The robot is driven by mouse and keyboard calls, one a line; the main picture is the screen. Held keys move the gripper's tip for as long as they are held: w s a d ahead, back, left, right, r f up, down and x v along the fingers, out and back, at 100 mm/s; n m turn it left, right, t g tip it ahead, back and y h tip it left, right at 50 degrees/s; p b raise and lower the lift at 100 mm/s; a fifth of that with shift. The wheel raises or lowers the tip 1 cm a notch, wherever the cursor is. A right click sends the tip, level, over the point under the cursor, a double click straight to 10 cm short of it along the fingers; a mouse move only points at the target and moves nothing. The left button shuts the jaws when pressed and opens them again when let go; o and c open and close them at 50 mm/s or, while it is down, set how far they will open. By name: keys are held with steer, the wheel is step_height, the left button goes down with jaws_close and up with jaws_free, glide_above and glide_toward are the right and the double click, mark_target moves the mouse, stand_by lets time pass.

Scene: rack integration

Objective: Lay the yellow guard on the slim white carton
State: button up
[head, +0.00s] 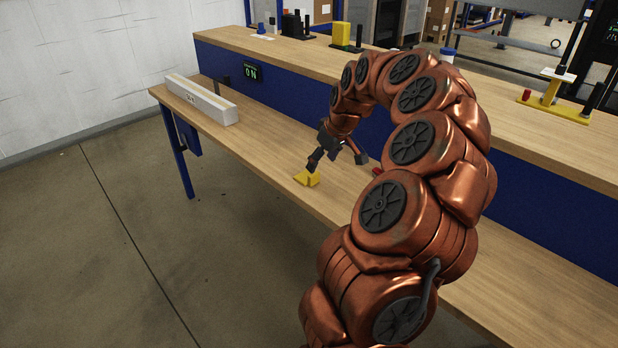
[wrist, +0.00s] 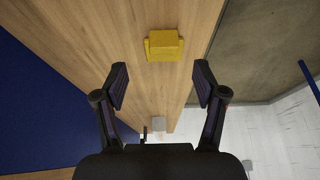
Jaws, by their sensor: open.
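The yellow guard (head: 308,178) lies on the wooden workbench, close to its front edge. In the wrist view the guard (wrist: 164,45) sits ahead of the fingertips, roughly centred between them. My gripper (head: 337,160) is open and empty, just above and beside the guard; its two fingers (wrist: 161,84) are spread wide in the wrist view. The slim white carton (head: 202,100) lies flat at the far left end of the same bench, apart from my gripper. Its end (wrist: 159,124) shows small beyond the fingers in the wrist view.
The workbench (head: 240,138) has clear wood between the guard and the carton. A blue panel with a small lit display (head: 251,72) rises behind it to a raised shelf (head: 280,47). A small red thing (head: 377,171) lies by my arm. Open floor lies in front.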

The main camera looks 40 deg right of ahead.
mark_target(314, 174)
steer(key=shift+a+x, duration=0.2)
steer(key=shift+x, duration=2.95)
steer(key=shift+w+r, duration=0.1)
steer(key=c, duration=1.1)
steer(key=shift+r, duration=0.15)
